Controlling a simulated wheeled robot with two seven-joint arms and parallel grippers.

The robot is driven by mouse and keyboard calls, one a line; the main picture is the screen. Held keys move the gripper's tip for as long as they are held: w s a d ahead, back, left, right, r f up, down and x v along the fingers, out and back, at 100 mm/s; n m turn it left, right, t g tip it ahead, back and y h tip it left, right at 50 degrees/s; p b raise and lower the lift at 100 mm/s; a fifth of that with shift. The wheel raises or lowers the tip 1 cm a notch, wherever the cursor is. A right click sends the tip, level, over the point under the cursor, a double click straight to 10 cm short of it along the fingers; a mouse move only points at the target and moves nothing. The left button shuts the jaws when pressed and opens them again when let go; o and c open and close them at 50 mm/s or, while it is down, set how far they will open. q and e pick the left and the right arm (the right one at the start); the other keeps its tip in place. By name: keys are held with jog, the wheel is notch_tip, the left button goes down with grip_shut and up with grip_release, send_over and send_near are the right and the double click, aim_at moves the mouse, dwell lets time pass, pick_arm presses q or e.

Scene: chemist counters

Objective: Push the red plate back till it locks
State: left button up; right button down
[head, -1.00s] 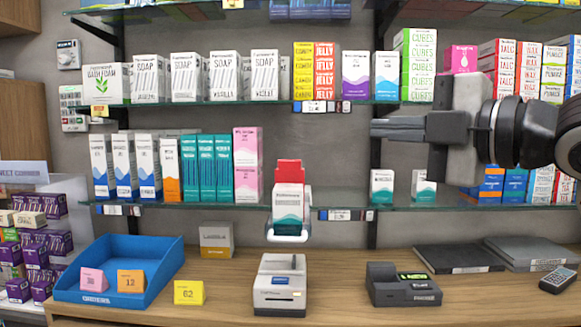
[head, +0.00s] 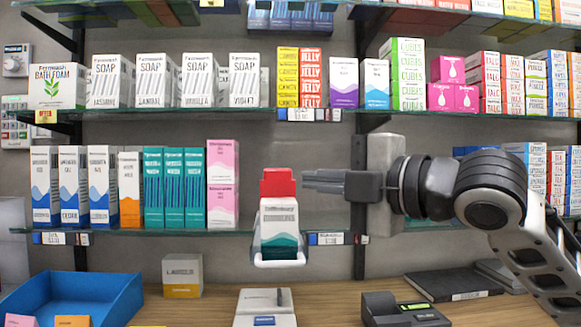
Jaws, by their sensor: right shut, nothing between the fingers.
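The red plate (head: 277,182) stands upright on the middle shelf, just behind a white and teal box (head: 279,229) in a clear-fronted holder (head: 280,262) at the shelf's front edge. My right gripper (head: 308,181) comes in from the right. Its fingers are shut and empty, pointing left, with their tips close to the right side of the red plate at about its height. Whether the plate is locked cannot be seen. My left gripper is not in view.
Teal and pink boxes (head: 221,185) stand to the left on the same glass shelf. Soap and jelly boxes (head: 301,77) line the shelf above. Below, the wooden counter holds a blue tray (head: 75,297), a white printer (head: 264,301) and a black card terminal (head: 402,310).

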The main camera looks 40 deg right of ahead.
aim_at(272, 175)
jog(key=w+p, duration=0.2)
jog(key=w, duration=0.1)
jog(key=w+p, duration=0.2)
jog(key=w, duration=0.2)
jog(key=shift+w+d+r, duration=0.1)
jog(key=shift+d, duration=0.1)
jog(key=shift+w+d, duration=0.25)
jog(key=shift+w, duration=0.15)
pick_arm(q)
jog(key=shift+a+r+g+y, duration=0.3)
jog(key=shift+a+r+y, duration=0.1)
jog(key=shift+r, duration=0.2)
